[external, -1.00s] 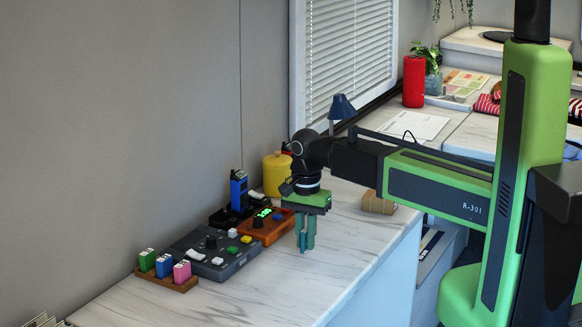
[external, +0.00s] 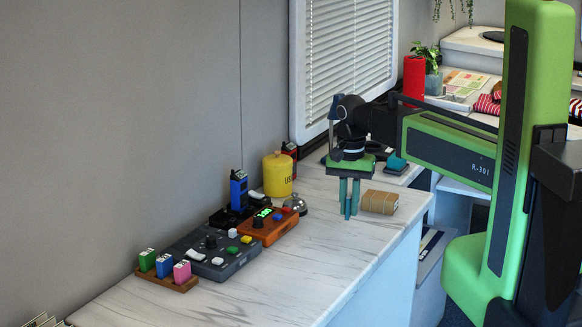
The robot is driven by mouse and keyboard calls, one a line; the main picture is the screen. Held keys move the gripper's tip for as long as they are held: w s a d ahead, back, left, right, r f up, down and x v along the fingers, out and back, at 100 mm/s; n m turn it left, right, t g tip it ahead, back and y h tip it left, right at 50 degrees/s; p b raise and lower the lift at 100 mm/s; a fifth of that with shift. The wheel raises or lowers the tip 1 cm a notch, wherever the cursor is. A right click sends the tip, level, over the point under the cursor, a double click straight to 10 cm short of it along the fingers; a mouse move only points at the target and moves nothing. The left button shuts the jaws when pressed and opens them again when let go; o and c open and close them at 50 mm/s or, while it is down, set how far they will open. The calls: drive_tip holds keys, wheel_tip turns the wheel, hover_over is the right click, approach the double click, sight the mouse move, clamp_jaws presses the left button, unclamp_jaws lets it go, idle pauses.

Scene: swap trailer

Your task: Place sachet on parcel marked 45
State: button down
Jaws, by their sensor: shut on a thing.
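My gripper (external: 348,212) points down over the counter, with its green fingers shut. A narrow blue strip shows between the fingers; it appears to be the sachet (external: 348,208), mostly hidden by them. The parcel (external: 380,202) is a small brown box with a lighter band, lying on the counter just right of my gripper. I cannot read a number on it. My fingers are beside the parcel in the picture, left of it; their exact height over the counter is hard to tell.
A yellow canister (external: 278,176), a silver bell (external: 296,204), a blue handheld radio (external: 239,190) and an orange console (external: 268,228) stand left of my gripper. A grey console (external: 212,252) sits nearer. The counter's front right (external: 310,275) is clear.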

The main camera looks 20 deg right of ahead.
drive_tip(key=w+d+r+p, duration=0.3)
drive_tip(key=w+d, duration=1)
drive_tip(key=w, duration=0.2)
drive_tip(key=w+d+r+m+p, duration=0.1)
drive_tip(key=d, duration=0.7)
drive_tip(key=w+d+r+m+p, duration=0.1)
drive_tip(key=w+d, duration=0.1)
drive_tip(key=d, duration=0.6)
drive_tip(key=b, duration=0.7)
hover_over(381, 195)
wheel_tip(381, 195, down, 8)
drive_tip(key=shift+a+r, duration=0.15)
drive_tip(key=shift+r, duration=0.1)
wheel_tip(381, 195, down, 4)
drive_tip(key=b, duration=0.4)
drive_tip(key=shift+f+b, duration=0.2)
drive_tip(key=shift+b, duration=0.2)
drive_tip(key=shift+s+r, duration=0.1)
drive_tip(key=shift+r, duration=0.2)
drive_tip(key=shift+f, duration=0.25)
drive_tip(key=c, duration=1.4)
unclamp_jaws()
drive_tip(key=shift+r, duration=0.1)
drive_tip(key=shift+c, duration=0.2)
